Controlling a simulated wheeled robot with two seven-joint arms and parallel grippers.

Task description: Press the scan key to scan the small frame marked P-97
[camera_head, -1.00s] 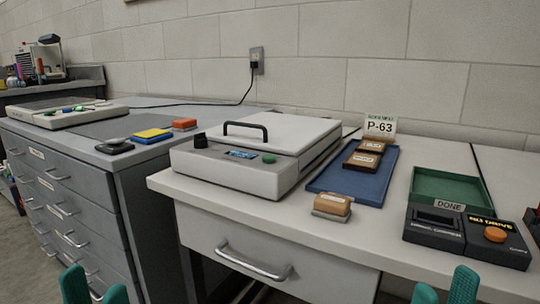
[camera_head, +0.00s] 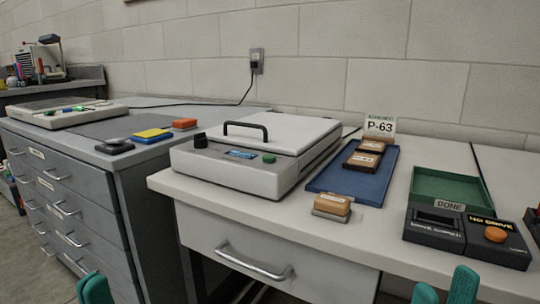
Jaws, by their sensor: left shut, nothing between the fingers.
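The flatbed scanner (camera_head: 235,183) stands on the white desk with its lid (camera_head: 265,135) down; its inside is hidden. A green key (camera_head: 269,158) and a small lit display (camera_head: 241,154) are on its front panel. Two small brown frames, one at the back (camera_head: 371,146) and one nearer (camera_head: 361,161), lie in the blue tray (camera_head: 345,183) right of the scanner. Their labels are too small to read, and I see no P-97 marking. My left gripper (camera_head: 95,290) is shut and empty, low at the bottom edge, away from the scanner. My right gripper (camera_head: 443,290) is open and empty at the bottom right.
A sign reading P-63 (camera_head: 380,126) stands behind the tray. A wooden-topped stamp (camera_head: 332,204) sits in front of it. A green tray marked DONE (camera_head: 450,187) and a dark box with an orange button (camera_head: 496,234) are at right. Grey drawers (camera_head: 65,195) stand left.

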